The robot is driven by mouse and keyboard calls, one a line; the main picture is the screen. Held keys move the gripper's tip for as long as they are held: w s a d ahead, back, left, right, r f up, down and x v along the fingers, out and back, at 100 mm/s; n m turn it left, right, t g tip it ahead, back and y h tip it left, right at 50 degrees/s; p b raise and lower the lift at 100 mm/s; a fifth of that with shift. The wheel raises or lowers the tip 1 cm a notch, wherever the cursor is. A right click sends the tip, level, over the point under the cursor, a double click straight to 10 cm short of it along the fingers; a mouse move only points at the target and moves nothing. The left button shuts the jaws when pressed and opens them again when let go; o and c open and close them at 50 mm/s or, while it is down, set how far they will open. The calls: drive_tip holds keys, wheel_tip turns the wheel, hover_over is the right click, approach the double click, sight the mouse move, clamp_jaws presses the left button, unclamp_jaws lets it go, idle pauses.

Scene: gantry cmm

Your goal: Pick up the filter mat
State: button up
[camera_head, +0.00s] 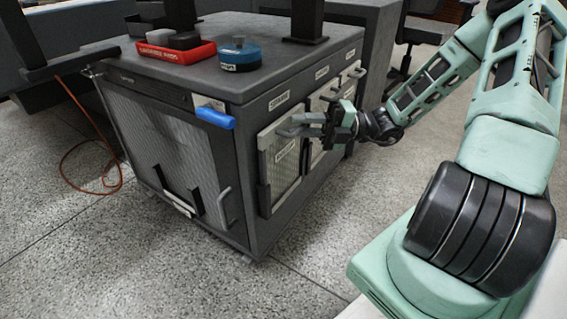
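Pale, framed mesh panels sit upright in the right-hand side of the dark cabinet. The nearer one (281,162) looks like the filter mat, though its label is too small to read. A second, similar panel (317,150) lies just beyond it, partly hidden by my gripper. My gripper (287,126) reaches in from the right, its fingers pointing left across the top of the nearer panel. The fingers look apart, with nothing clearly held between them. I cannot tell whether they touch the panel.
The cabinet top (265,80) carries a red tray (176,53) with dark and grey blocks and a blue round item (240,54). A blue handle (215,118) sticks out at the front. An orange cable (70,150) lies left. The speckled floor in front is clear.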

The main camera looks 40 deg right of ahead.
drive_tip(key=shift+c, duration=0.3)
clamp_jaws()
drive_tip(key=shift+r, duration=0.2)
wheel_tip(320, 180, up, 12)
drive_tip(key=r+p, duration=0.1)
drive_tip(key=p, duration=0.9)
drive_tip(key=r+p+v, duration=0.1)
drive_tip(key=p+v, duration=0.5)
drive_tip(key=v, duration=1.2)
drive_tip(key=shift+d, duration=0.15)
